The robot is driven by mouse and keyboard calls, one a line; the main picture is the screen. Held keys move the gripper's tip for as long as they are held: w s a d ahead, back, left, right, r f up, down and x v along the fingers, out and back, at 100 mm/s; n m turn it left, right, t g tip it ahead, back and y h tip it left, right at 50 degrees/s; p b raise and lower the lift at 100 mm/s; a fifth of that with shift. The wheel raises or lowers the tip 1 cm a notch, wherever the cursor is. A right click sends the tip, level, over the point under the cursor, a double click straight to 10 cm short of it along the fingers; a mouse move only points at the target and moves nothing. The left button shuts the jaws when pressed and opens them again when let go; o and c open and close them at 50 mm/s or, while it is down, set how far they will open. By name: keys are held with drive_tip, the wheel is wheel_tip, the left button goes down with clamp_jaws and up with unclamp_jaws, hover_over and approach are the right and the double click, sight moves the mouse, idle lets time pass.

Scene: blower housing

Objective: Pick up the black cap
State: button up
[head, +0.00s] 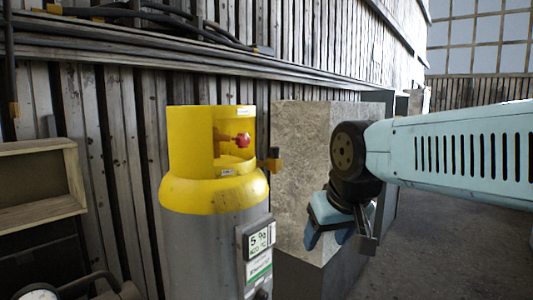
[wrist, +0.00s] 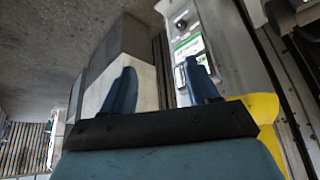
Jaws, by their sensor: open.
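A grey gas cylinder (head: 205,245) with a yellow top collar (head: 192,140) stands in the middle of the head view. A small black piece (head: 275,153), which looks like the black cap, sits on a yellow-brown fitting at the collar's right side. I cannot make it out in the wrist view. My gripper (head: 328,238) hangs with its blue fingers apart, lower and to the right of this piece, clear of the cylinder. In the wrist view my gripper (wrist: 159,68) is empty; the cylinder's yellow top (wrist: 264,108) shows beyond the right finger.
A red knob (head: 242,140) sits inside the collar. A label panel (head: 257,252) with a dark knob (head: 262,294) is on the cylinder's front. A stone-like block (head: 300,150) stands behind my gripper. A wooden box (head: 40,185) is at left; the floor at right (head: 430,250) is clear.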

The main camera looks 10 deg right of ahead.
drive_tip(key=w+r, duration=1.2)
drive_tip(key=w, duration=0.1)
drive_tip(key=m+h, duration=0.1)
drive_tip(key=m, duration=0.1)
approach(275, 147)
drive_tip(key=x, duration=0.5)
drive_tip(key=shift+w+a+f, duration=0.1)
drive_tip(key=shift+w+a, duration=0.05)
drive_tip(key=shift+w, duration=0.05)
drive_tip(key=shift+d+x, duration=0.1)
drive_tip(key=shift+x, duration=1.25)
drive_tip(key=shift+d+x, duration=0.15)
drive_tip(key=shift+x, duration=1.15)
drive_tip(key=shift+w, duration=0.15)
drive_tip(key=c, duration=1.1)
